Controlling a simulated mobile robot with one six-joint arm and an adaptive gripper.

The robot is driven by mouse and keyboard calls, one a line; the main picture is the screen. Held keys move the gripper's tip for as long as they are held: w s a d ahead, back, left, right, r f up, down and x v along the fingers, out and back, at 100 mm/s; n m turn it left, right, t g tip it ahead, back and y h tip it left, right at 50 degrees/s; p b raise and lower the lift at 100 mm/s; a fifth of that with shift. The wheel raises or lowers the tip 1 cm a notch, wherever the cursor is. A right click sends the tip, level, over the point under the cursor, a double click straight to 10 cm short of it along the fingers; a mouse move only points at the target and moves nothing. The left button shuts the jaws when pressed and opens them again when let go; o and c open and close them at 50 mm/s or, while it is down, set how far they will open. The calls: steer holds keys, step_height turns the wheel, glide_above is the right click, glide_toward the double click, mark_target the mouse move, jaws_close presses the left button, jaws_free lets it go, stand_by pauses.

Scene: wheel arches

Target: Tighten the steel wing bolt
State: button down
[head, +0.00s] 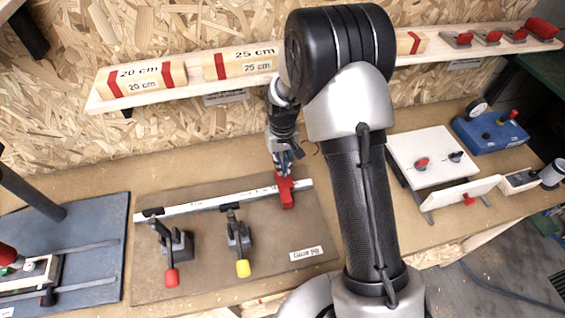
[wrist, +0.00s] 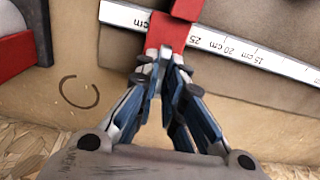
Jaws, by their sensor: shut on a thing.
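My gripper (head: 284,168) is over the red stop block (head: 287,193) on the white ruler (head: 225,200). In the wrist view my fingertips (wrist: 165,56) are close together at the near end of the red block (wrist: 172,33), beside the ruler's edge. A small pale metal piece (wrist: 165,51) shows between the tips and seems to be the steel wing bolt. The fingers hide most of it, so its turn angle cannot be told. The red block lies across the ruler (wrist: 235,48) near its 25 cm mark.
Two toggle clamps, red-tipped (head: 172,275) and yellow-tipped (head: 242,266), stand in front of the ruler on a brown board (head: 200,285). A shelf (head: 110,98) with length blocks runs behind my arm. A white panel (head: 432,150) and blue box (head: 490,133) stand right.

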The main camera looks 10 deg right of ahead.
steer(key=shift+w+r, duration=0.2)
steer(key=c, duration=1.7)
jaws_free()
steer(key=shift+s+f, duration=0.1)
steer(key=shift+s, duration=0.05)
step_height(320, 180, up, 12)
steer(key=shift+s, duration=0.1)
